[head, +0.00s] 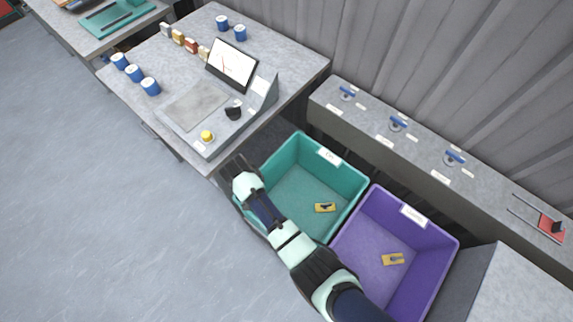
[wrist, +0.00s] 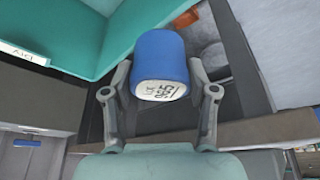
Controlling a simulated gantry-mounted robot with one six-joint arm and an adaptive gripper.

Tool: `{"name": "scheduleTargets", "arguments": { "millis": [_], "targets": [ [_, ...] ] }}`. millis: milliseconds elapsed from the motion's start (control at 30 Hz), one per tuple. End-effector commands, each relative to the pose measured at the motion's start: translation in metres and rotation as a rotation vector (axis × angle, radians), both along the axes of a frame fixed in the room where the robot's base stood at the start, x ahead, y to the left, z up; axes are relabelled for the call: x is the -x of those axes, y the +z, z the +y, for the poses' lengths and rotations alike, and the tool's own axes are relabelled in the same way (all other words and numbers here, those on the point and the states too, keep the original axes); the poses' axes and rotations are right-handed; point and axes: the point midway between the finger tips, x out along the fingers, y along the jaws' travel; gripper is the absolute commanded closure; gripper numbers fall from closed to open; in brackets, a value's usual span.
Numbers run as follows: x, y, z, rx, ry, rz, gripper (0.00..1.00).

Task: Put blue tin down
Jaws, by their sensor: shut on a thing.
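In the wrist view a blue tin (wrist: 160,56) with a white labelled end is between the two fingers of my gripper (wrist: 160,90). My gripper is shut on it. The label has dark print that I cannot read with certainty. In the head view my arm reaches up from the bottom to the left edge of the teal bin, and my gripper (head: 230,170) is near the front corner of the grey bench. The held tin cannot be made out there. Other blue tins stand on the bench, a group at the left (head: 135,74) and a pair at the back (head: 231,27).
A teal bin (head: 345,172) and a purple bin (head: 440,240) each hold a small yellowish piece. The bench (head: 185,60) carries a tilted dial display (head: 232,63), a flat plate (head: 195,105), a yellow button (head: 207,136) and several small boxes. A ledge with blue-handled valves (head: 397,123) runs along the wall.

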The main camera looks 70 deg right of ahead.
Motion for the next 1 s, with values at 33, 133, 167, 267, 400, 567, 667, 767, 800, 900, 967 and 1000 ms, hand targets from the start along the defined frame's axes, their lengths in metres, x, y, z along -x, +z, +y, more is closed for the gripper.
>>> {"name": "scheduleTargets", "arguments": {
  "millis": [33,133,167,267,400,567,667,767,800,900,967,1000],
  "targets": [
    [0.015,-0.038,-0.017,0.001,-0.063,0.004,0.89],
    [0.046,-0.086,-0.048,0.005,-0.191,0.004,0.89],
    [0.056,-0.101,-0.057,0.007,-0.228,0.005,0.89],
    [0.089,-0.145,-0.082,0.013,-0.350,0.001,0.89],
    [0.130,-0.194,-0.107,0.020,-0.484,-0.003,0.89],
    [0.156,-0.221,-0.119,0.024,-0.569,-0.007,0.89],
    [0.162,-0.224,-0.122,0.026,-0.587,-0.009,0.89],
    [0.162,-0.226,-0.122,0.026,-0.589,-0.009,0.89],
    [0.162,-0.231,-0.122,0.026,-0.588,-0.008,0.89],
    [0.162,-0.256,-0.121,0.025,-0.587,-0.006,0.89],
    [0.162,-0.278,-0.121,0.024,-0.587,-0.007,0.89],
    [0.162,-0.292,-0.121,0.024,-0.588,-0.006,0.89]
  ]
}}
